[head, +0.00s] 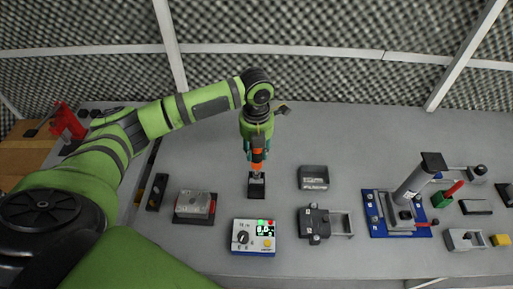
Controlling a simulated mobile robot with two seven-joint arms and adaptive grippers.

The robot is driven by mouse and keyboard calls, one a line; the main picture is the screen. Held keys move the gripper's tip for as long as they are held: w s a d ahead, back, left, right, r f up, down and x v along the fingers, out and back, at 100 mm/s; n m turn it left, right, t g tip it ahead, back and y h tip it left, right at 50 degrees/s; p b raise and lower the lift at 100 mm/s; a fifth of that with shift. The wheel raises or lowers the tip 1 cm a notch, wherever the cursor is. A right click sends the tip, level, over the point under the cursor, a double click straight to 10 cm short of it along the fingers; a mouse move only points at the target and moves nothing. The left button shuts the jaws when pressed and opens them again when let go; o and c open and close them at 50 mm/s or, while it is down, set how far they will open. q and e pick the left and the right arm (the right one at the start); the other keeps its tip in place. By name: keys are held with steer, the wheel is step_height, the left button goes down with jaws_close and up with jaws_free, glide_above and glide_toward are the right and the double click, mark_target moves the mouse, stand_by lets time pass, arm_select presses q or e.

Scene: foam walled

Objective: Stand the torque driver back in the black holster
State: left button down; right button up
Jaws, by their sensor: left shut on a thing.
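My left gripper (257,145) comes down from the raised wrist and is shut on the torque driver (258,156), whose orange part shows between and below the fingers. The black holster (257,189) is a small dark block on the grey table, directly below the driver in the picture. The driver's lower end shows just over the holster's top, and I cannot tell whether it is inside or still above it. The fingers hide part of the driver. My right gripper is not in view.
A blue and white meter (254,237) stands in front of the holster. A grey block on a dark red base (194,206) is to the left.

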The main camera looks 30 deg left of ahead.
mark_target(256, 168)
arm_select(q)
steer(key=shift+f+b, duration=2.2)
steer(key=shift+f, duration=2.35)
steer(key=c, duration=0.8)
jaws_free()
step_height(256, 168, up, 12)
steer(key=shift+r, duration=0.1)
